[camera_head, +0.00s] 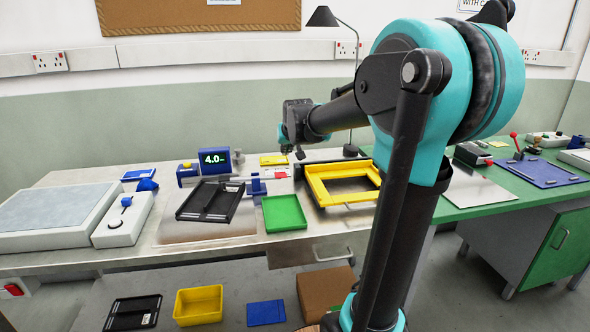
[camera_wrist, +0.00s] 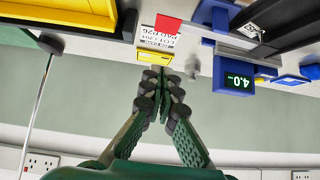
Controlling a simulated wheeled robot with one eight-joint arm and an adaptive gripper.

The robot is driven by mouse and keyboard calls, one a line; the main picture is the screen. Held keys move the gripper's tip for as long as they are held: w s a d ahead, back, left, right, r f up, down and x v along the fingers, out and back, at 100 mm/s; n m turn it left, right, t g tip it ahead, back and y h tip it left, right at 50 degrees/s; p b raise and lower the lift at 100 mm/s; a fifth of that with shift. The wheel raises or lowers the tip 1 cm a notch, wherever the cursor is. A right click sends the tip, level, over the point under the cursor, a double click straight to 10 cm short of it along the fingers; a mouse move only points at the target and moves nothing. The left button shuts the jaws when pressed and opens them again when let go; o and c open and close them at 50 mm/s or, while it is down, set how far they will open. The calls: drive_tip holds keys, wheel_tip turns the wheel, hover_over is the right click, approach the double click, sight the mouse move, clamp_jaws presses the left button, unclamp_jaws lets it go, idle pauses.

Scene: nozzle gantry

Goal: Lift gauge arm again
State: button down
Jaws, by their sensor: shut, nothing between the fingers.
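A blue gauge box (camera_head: 215,160) with a green "4.0" readout stands on the steel bench; it shows upside down in the wrist view (camera_wrist: 239,79). A blue fixture (camera_head: 258,186) stands beside it, with a bar that also shows in the wrist view (camera_wrist: 228,46). I cannot tell which piece is the gauge arm. A small red piece (camera_head: 276,174) lies right of the fixture; in the wrist view (camera_wrist: 167,24) it sits near a labelled yellow block (camera_wrist: 152,56). My gripper (camera_head: 293,151) hangs above the back of the bench. In the wrist view its fingers (camera_wrist: 165,88) are together and empty.
A black tray (camera_head: 210,202), a green tray (camera_head: 284,213) and a yellow frame (camera_head: 345,183) stand at the front. A desk lamp (camera_head: 340,70) rises behind my arm. A white box with a blue knob (camera_head: 124,218) is left. The air around my gripper looks clear.

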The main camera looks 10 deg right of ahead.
hover_over(284, 176)
drive_tip(key=f, duration=0.7)
drive_tip(key=shift+a, duration=0.2)
wheel_tip(284, 176, down, 3)
drive_tip(key=shift+f, duration=0.6)
drive_tip(key=shift+d+f, duration=0.15)
drive_tip(key=shift+f, duration=0.55)
drive_tip(key=shift+d+f, duration=0.1)
drive_tip(key=shift+f, duration=0.55)
